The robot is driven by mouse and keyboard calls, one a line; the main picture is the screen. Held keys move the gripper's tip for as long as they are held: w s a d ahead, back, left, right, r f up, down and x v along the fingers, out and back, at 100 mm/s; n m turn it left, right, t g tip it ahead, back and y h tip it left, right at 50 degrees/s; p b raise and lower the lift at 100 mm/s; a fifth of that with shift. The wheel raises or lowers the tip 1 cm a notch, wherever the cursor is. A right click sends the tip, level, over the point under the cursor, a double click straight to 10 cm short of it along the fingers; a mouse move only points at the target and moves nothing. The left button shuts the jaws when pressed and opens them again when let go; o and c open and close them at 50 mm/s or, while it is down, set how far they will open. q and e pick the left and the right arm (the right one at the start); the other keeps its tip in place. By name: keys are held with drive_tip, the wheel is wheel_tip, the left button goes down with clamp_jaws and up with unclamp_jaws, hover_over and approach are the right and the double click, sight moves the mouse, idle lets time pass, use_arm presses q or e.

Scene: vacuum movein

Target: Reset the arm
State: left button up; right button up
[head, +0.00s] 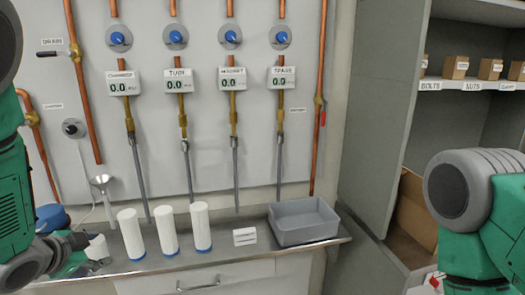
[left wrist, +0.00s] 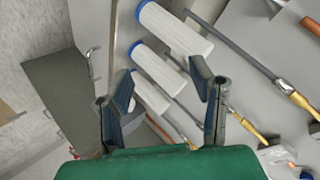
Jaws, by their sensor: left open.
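My left gripper (head: 84,250) is at the lower left of the head view, over the left end of the counter. In the left wrist view its two fingers (left wrist: 163,82) are spread apart, with nothing held between them. Three white cylinders stand upright in a row on the counter: the left one (head: 131,233), the middle one (head: 166,230) and the right one (head: 200,228). A white object (head: 97,247) is partly hidden beside the left gripper. White cylinders with blue ends (left wrist: 175,28) show beyond the fingers in the wrist view. My right arm shows at the right; its gripper is out of view.
A grey bin (head: 304,221) and a small white label (head: 244,237) sit on the counter. Gauges, blue knobs and copper pipes line the wall above. A grey cabinet (head: 375,120) stands to the right, with labelled shelves of small boxes (head: 455,67).

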use_arm(q)
drive_tip(key=s+d+f+n+g+b, duration=0.2)
drive_tip(key=s+d+f+n+g, duration=0.1)
drive_tip(key=s+f, duration=0.65)
drive_tip(key=s+d+f+n+g+b, duration=0.25)
drive_tip(key=s+f, duration=0.45)
drive_tip(key=f, duration=0.5)
drive_tip(key=s+d+f+n+g+b, duration=0.1)
drive_tip(key=s+f, duration=0.3)
drive_tip(key=s, duration=0.4)
drive_tip(key=s+d+f+n+g, duration=0.3)
drive_tip(key=s+f, duration=0.2)
drive_tip(key=s, duration=0.4)
drive_tip(key=shift+s+d+y+b, duration=0.2)
drive_tip(key=shift+s+y+b, duration=0.05)
drive_tip(key=shift+y+b, duration=0.1)
